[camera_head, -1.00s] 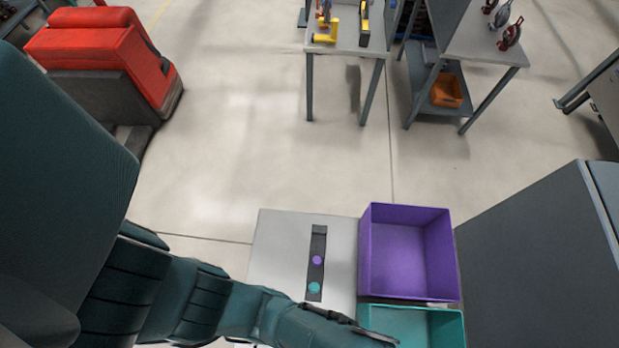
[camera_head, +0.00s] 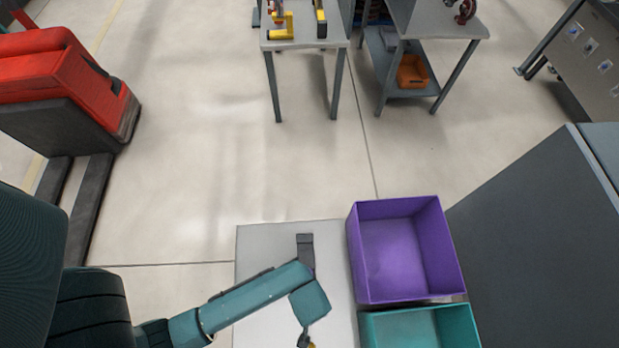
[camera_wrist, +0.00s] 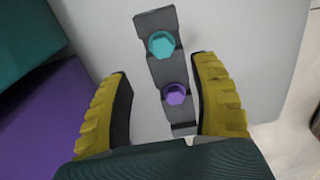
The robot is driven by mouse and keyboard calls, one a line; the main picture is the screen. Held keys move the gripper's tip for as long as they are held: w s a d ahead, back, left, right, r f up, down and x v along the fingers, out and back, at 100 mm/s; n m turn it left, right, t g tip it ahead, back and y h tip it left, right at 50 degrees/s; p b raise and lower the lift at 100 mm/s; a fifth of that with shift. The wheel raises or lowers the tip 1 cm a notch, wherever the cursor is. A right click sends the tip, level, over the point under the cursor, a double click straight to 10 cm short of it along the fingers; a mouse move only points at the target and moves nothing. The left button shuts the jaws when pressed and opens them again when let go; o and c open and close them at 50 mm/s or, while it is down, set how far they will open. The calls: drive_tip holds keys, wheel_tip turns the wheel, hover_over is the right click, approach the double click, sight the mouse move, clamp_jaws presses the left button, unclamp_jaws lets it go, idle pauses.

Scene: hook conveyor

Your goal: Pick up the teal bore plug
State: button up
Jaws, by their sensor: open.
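The teal bore plug (camera_wrist: 161,44) is a small hex-headed piece seated in a dark grey holder strip (camera_wrist: 153,75) on the light table. A purple plug (camera_wrist: 176,94) sits in the same strip, closer to my gripper. My gripper (camera_wrist: 160,85) is open and empty in the wrist view. Its two yellow-padded fingers are apart, one on each side of the strip, with the purple plug between them and the teal plug beyond the fingertips. In the head view my arm covers both plugs, and only the far end of the strip (camera_head: 305,248) shows.
A purple bin (camera_head: 365,262) and a teal bin (camera_head: 375,330) stand right of the light table (camera_head: 255,250). A large dark grey box-like body (camera_head: 550,230) is further right. A red pallet truck (camera_head: 70,80) and work tables (camera_head: 300,40) stand beyond open floor.

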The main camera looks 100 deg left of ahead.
drive_tip(key=f, duration=0.8)
drive_tip(key=shift+s+a+f, duration=0.15)
drive_tip(key=shift+a+f, duration=0.05)
drive_tip(key=c, duration=1.1)
drive_tip(key=shift+o, duration=0.2)
